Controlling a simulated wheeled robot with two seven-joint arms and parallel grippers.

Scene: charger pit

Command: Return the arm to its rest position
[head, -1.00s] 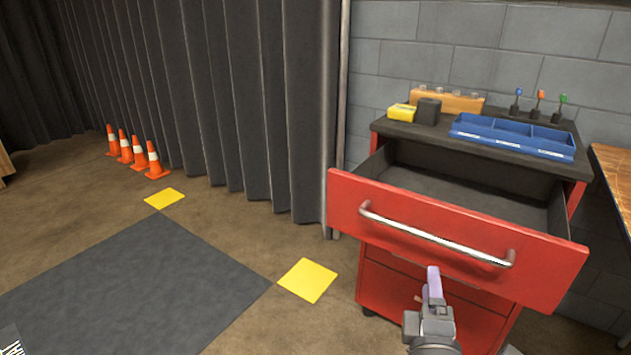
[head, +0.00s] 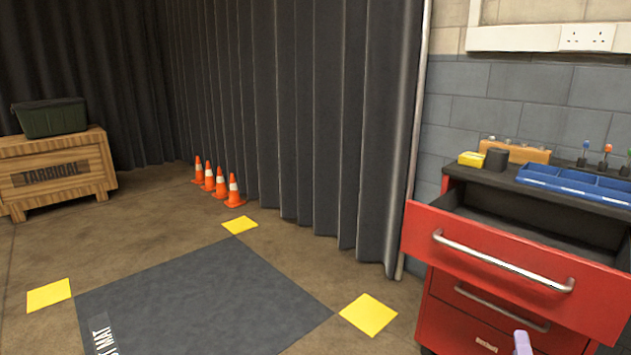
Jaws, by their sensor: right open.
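The tip of my right gripper (head: 522,343) shows at the bottom edge of the head view, in front of the red tool cabinet's lower drawers. Only a pale purple finger is visible; the rest is cut off by the frame. No object shows at the finger. It stands below the handle (head: 500,262) of the open top drawer (head: 415,230) and appears apart from it. The drawer's visible inside looks empty. My left gripper is not in view.
On the red cabinet (head: 445,318) are a blue tray (head: 575,187), a yellow item (head: 471,159), a black cup (head: 496,160) and screwdrivers. Cones (head: 234,190) stand by the dark curtain (head: 300,110). A wooden crate (head: 55,175) carries a green bin (head: 50,118). The grey mat (head: 205,305) is clear.

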